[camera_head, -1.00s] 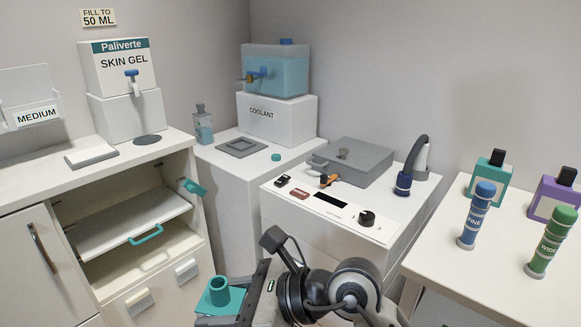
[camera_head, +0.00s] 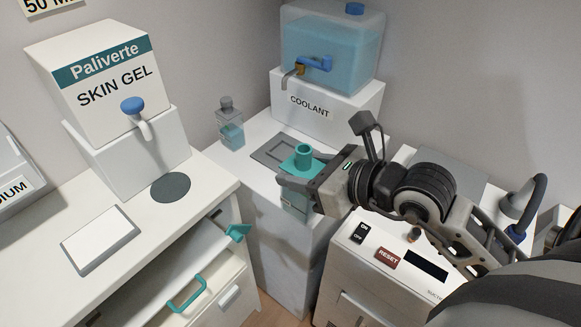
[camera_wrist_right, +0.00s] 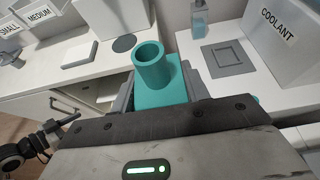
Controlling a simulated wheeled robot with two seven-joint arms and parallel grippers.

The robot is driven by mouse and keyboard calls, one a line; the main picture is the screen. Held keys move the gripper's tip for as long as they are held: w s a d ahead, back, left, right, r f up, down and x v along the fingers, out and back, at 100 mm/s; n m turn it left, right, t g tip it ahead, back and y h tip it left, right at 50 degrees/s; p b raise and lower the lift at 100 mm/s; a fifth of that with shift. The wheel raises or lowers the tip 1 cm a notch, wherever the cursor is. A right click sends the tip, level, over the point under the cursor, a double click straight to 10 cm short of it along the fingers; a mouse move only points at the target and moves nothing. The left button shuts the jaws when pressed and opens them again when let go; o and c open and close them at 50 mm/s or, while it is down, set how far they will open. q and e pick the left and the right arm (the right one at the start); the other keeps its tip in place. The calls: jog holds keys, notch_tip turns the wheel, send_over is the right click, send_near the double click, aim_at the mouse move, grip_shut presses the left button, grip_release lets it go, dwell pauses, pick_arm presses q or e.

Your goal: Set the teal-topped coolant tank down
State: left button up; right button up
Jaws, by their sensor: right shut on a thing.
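The coolant tank with its teal top and round teal neck (camera_head: 303,157) is held by my right gripper (camera_head: 298,183). Its lower body is a bluish see-through box (camera_head: 295,203), partly hidden by the jaws. The wrist view shows the teal top (camera_wrist_right: 160,92) upright between the two jaws (camera_wrist_right: 160,95). The tank appears at the front right of the white coolant counter, beside the grey square frame (camera_head: 262,156). I cannot tell its height above the counter. What looks like my left gripper (camera_wrist_right: 65,125) is small at the left of the wrist view; its jaws are unclear.
The coolant dispenser (camera_head: 325,62) stands behind, on a white COOLANT block (camera_head: 335,105). A small capped bottle (camera_head: 230,125) stands left of the frame. The skin gel dispenser (camera_head: 105,75) and an open drawer (camera_head: 175,270) are at left. A machine with a RESET button (camera_head: 387,258) is at right.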

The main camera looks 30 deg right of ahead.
jog(key=shift+w+d+f+b, duration=0.3)
jog(key=shift+w+d+b, duration=0.1)
jog(key=shift+w, duration=0.1)
jog(key=shift+w+d+f+b, duration=0.25)
jog(key=shift+w+d, duration=0.1)
jog(key=shift+w, duration=0.1)
jog(key=b, duration=0.2)
jog(key=shift+w+d+f+b, duration=0.1)
jog(key=shift+w+f+b, duration=0.05)
jog(key=shift+f+b, duration=0.25)
pick_arm(q)
jog(key=shift+n+t+h, duration=0.4)
jog(key=shift+t+h, duration=0.1)
jog(key=shift+h, duration=0.1)
jog(key=f+b, duration=0.1)
jog(key=b, duration=0.1)
jog(key=d+f+b, duration=0.1)
jog(key=f+b, duration=0.1)
jog(key=b, duration=0.1)
jog(key=d+f+b, duration=0.1)
jog(key=b, duration=0.1)
jog(key=shift+w+f+b, duration=0.25)
jog(key=shift+w+b, duration=0.05)
jog(key=shift+w, duration=0.05)
pick_arm(e)
jog(key=w+d+f, duration=0.7)
jog(key=w+f, duration=0.1)
jog(key=f, duration=0.2)
jog(key=shift+w+f, duration=0.2)
jog(key=shift+f, duration=0.2)
